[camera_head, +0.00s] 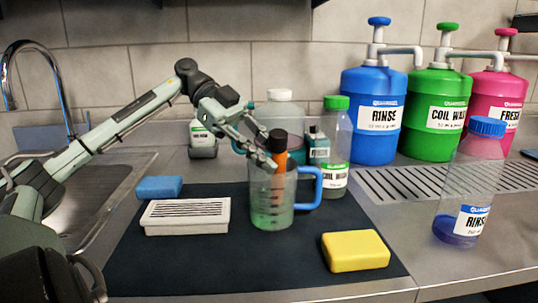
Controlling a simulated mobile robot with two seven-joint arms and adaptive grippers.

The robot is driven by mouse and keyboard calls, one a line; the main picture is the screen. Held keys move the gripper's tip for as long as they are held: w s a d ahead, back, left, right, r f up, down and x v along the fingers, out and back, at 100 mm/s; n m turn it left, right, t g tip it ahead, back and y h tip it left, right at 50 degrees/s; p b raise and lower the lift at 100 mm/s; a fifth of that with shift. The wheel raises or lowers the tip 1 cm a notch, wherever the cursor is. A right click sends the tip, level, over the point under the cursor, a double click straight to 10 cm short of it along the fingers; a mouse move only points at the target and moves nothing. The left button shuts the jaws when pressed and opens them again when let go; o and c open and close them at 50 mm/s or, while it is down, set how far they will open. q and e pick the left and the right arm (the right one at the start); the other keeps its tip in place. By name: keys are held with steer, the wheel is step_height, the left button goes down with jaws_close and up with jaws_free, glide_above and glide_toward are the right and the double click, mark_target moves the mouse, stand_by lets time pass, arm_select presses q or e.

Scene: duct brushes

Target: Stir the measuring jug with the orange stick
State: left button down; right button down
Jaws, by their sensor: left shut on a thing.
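The measuring jug (272,212) stands upright on the dark mat, clear-walled with a blue handle on its right and green liquid low inside. The orange stick (279,158) has a dark top end and stands roughly upright at the jug's mouth, its lower part showing dimly through the jug wall. My left gripper (268,158) reaches in from the left, just above the jug's rim, and is shut on the orange stick. The stick's lowest end is hard to make out in the liquid. My right gripper is not in view.
On the mat (270,275) are a white slotted box (187,217), a blue sponge (159,187) and a yellow sponge (355,251). Bottles stand close behind the jug, including a green-capped one (336,145). A blue-capped bottle (468,180) stands right; the sink is left.

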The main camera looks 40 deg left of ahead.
arm_select(q)
step_height(320, 180, up, 3)
steer(key=shift+f+p, duration=0.2)
steer(key=shift+p, duration=0.6)
step_height(320, 180, up, 9)
steer(key=shift+r, duration=0.2)
stand_by(0.8)
steer(key=shift+r, duration=2.5)
